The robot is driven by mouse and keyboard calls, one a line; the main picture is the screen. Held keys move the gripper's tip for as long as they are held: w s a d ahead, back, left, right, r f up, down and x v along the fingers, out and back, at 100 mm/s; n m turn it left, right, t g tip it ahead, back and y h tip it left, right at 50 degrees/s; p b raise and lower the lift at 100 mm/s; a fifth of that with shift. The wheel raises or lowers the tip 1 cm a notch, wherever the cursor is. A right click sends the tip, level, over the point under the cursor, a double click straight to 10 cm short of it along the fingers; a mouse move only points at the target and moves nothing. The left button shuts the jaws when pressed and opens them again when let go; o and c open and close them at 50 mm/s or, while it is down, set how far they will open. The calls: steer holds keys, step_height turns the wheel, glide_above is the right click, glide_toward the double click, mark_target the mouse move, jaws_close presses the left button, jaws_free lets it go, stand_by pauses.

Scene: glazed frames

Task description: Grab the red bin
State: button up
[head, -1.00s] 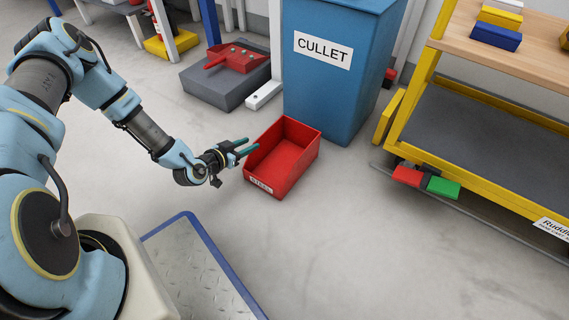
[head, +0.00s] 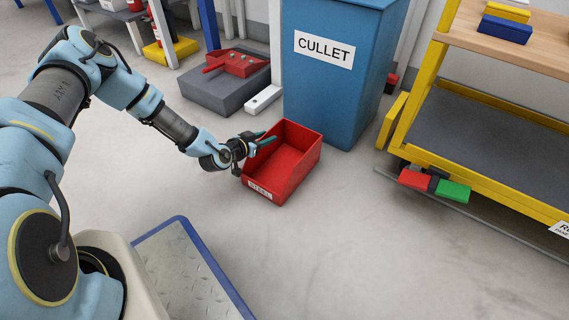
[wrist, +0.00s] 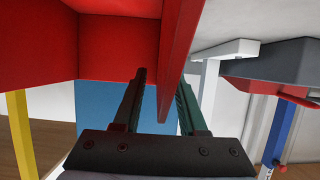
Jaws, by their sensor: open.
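The red bin (head: 290,160), with a label reading STEEL on its low front, sits on the floor in front of the blue CULLET container (head: 325,90). My gripper (head: 265,139) reaches in from the left at the bin's left wall. In the wrist view, my gripper (wrist: 163,95) is open, with one dark finger on each side of the red bin's wall (wrist: 180,45). The wall's edge runs down between the fingers, with gaps visible. Whether either finger touches the wall cannot be told.
A yellow cart (head: 440,160) stands at right, with a red and green object (head: 435,184) low at its side. A grey block (head: 215,92) bearing a red tray (head: 238,63) stands behind left. Floor in front of the bin is clear.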

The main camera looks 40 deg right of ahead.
jaws_close()
stand_by(1.4)
